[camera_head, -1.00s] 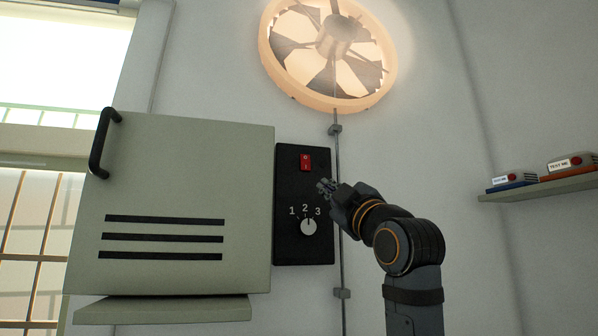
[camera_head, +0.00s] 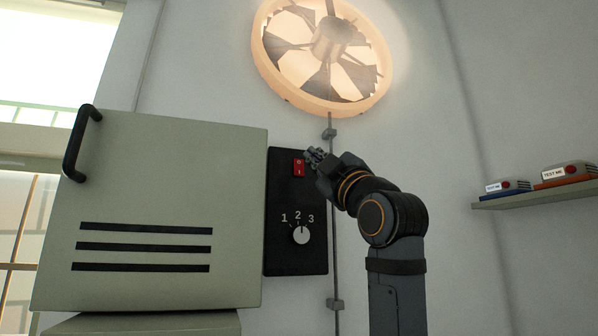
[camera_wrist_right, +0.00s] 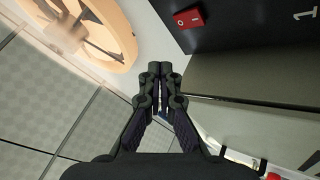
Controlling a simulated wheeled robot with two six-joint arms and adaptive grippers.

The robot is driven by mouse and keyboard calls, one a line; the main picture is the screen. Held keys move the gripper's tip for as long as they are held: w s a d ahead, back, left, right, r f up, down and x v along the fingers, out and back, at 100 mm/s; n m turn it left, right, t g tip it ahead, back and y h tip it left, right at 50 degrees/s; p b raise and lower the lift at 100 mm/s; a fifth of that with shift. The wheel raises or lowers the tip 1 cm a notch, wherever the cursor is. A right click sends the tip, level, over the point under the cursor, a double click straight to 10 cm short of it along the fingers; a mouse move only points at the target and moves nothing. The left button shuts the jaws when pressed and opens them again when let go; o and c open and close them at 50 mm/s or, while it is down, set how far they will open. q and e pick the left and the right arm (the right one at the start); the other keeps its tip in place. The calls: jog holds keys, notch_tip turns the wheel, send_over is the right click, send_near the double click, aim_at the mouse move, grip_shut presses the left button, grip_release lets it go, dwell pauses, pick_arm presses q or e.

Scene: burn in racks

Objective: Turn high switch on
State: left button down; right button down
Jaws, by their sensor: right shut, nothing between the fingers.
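The red rocker switch (camera_head: 299,167), marked 0 and I, sits high on the black control panel (camera_head: 283,259). It also shows in the right wrist view (camera_wrist_right: 189,18) at the top. Below it is a white dial (camera_head: 301,235) with the numbers 1, 2 and 3. My right gripper (camera_head: 314,154) is just right of the switch, near the panel's upper right edge. In the right wrist view its fingers (camera_wrist_right: 160,70) are together and empty, with the switch beyond the tips. I cannot tell whether a fingertip touches the panel. My left gripper is not in view.
A grey cabinet (camera_head: 150,190) with a black handle (camera_head: 76,150) and slots stands left of the panel. A lit round fan (camera_head: 270,78) is above, with a conduit (camera_head: 332,205) running down beside the panel. A shelf (camera_head: 540,192) at right holds small TEST ME devices.

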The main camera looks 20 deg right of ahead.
aim_at(297, 165)
jog(key=shift+w+a+f+p, duration=0.1)
jog(key=shift+w+f+p, duration=0.15)
jog(key=shift+w, duration=1.3)
jog(key=shift+w+f+p, duration=0.1)
jog(key=shift+w+p, duration=0.1)
jog(key=shift+w, duration=1.3)
jog(key=shift+w, duration=0.15)
jog(key=shift+w, duration=0.25)
jog(key=shift+w+f, duration=0.1)
jog(key=shift+w, duration=0.2)
jog(key=shift+s, duration=0.1)
jog(key=shift+s+b, duration=0.35)
jog(key=shift+s, duration=0.35)
